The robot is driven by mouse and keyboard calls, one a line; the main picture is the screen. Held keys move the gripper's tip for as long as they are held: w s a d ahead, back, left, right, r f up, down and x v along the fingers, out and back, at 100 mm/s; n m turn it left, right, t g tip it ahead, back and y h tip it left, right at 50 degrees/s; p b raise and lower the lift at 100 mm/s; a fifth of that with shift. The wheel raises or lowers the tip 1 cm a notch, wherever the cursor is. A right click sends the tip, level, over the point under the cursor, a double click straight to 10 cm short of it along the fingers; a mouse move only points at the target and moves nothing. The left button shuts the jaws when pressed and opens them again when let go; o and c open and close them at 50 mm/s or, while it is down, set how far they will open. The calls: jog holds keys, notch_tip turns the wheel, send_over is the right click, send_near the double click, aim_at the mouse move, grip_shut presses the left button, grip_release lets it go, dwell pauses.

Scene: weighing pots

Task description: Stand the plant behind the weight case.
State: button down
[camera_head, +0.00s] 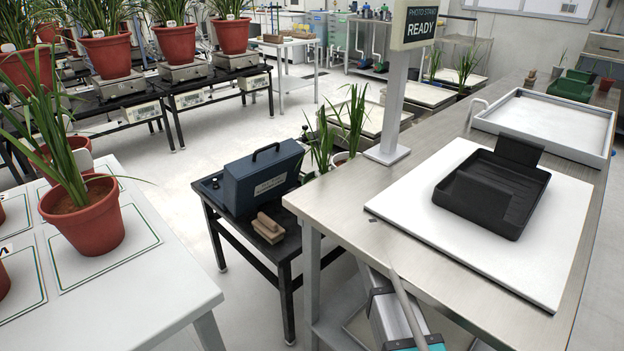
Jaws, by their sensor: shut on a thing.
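The dark blue weight case (262,178), with a handle on top, stands on a low black table (262,248). Potted plants are in several places, and I cannot tell which one the task means. A large plant in a terracotta pot (84,218) stands on the white table at left. Two smaller leafy plants (352,122) show just right of the case; their bases are partly hidden by the case and the steel bench. Part of my arm (398,318) shows at the bottom.
The steel bench (345,215) at right carries a white board (420,205) with a black tray (490,200), and a sign post (396,95). Scales with pots (108,55) stand at back left. Floor between the tables is clear.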

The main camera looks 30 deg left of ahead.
aim_at(311, 178)
jog(key=shift+s+a, duration=0.55)
jog(key=shift+a, duration=0.4)
jog(key=shift+s+a, duration=0.5)
jog(key=shift+a, duration=0.4)
jog(key=shift+f+b, duration=0.6)
jog(key=shift+b, duration=0.05)
jog(key=shift+c, duration=2)
grip_release()
jog(key=v, duration=1.2)
